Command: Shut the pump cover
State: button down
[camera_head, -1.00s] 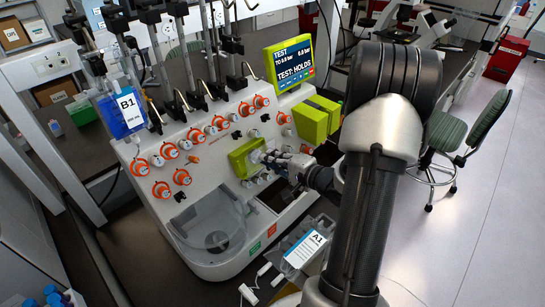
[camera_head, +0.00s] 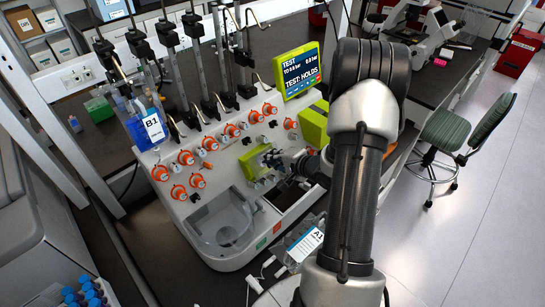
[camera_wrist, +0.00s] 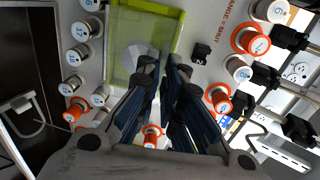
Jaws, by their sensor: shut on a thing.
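The lime-green pump cover (camera_head: 253,162) is on the sloped front panel of the white cell processor (camera_head: 212,172), partly hidden by my gripper (camera_head: 274,161). In the wrist view the cover (camera_wrist: 118,45) is a see-through pane with a green rim, and a pale round part shows behind it. My gripper (camera_wrist: 163,72) is shut on the cover's edge, at its lower right in that view. How far the cover stands from the panel I cannot tell.
Orange-ringed valve knobs (camera_head: 186,158) crowd the panel around the cover. Bag B1 (camera_head: 153,128) hangs at left; bag A1 (camera_head: 305,243) is below.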

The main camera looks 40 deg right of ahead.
jog(key=c, duration=1.9)
grip_release()
jog(key=shift+w+r, duration=0.25)
jog(key=shift+r, duration=0.05)
jog(key=shift+o, duration=0.7)
jog(key=shift+f, duration=0.1)
jog(key=shift+s, duration=0.1)
jog(key=v, duration=1.2)
